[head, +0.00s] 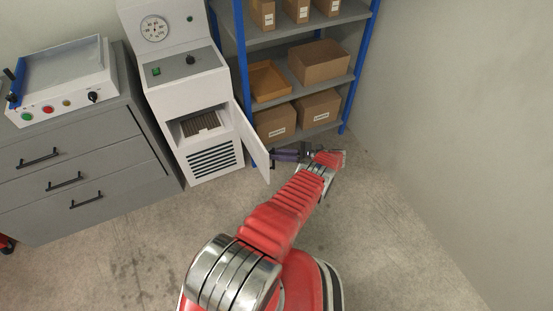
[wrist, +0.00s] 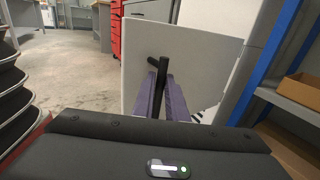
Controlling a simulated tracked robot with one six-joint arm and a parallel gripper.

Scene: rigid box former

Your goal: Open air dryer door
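The air dryer (head: 190,90) is a tall white cabinet with a round gauge, a green switch and a black knob. Its white door (head: 251,143) stands swung outward to the right, showing a dark opening with a finned block inside and a louvred grille below. The door (wrist: 195,50) also fills the middle of the wrist view. Its black handle (wrist: 162,76) sits between the purple fingers of my gripper (wrist: 164,95), which appear closed on it. In the head view my gripper (head: 285,155) is at the door's outer edge; the handle is mostly hidden there.
A blue-post shelf rack (head: 241,60) with cardboard boxes (head: 318,62) stands close right of the door. A grey drawer cabinet (head: 75,160) stands left of the dryer. The floor (head: 130,235) in front is clear; a bare wall (head: 450,120) is at right.

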